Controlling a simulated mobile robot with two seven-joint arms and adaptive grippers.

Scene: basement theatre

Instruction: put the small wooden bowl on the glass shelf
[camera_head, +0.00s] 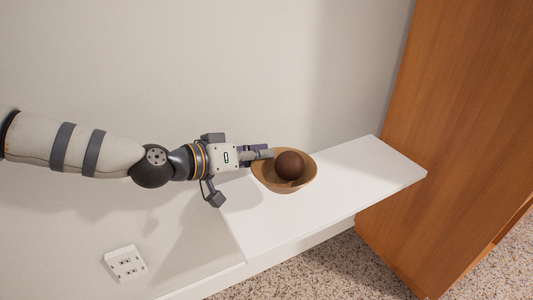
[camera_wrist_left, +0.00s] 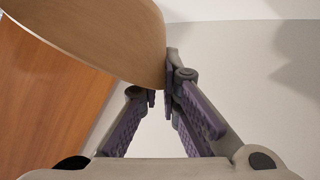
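The wooden bowl (camera_head: 297,184) is light brown and sits on or just above a white ledge (camera_head: 340,191); I cannot tell whether it touches. A dark brown round thing (camera_head: 290,164) lies in it. My left gripper (camera_head: 263,154) reaches the bowl's left rim from the left, with one finger over the inside. In the left wrist view the bowl's wall (camera_wrist_left: 110,35) fills the top left, and the gripper's fingertips (camera_wrist_left: 161,98) close on its edge from both sides. My right gripper is not in view. No glass shelf shows in either view.
A tall orange-brown wooden panel (camera_head: 455,130) stands right of the ledge. A pale wall (camera_head: 200,60) is behind the arm. A white socket plate (camera_head: 125,263) is at the lower left, and speckled carpet (camera_head: 330,268) lies below. The ledge's right part is clear.

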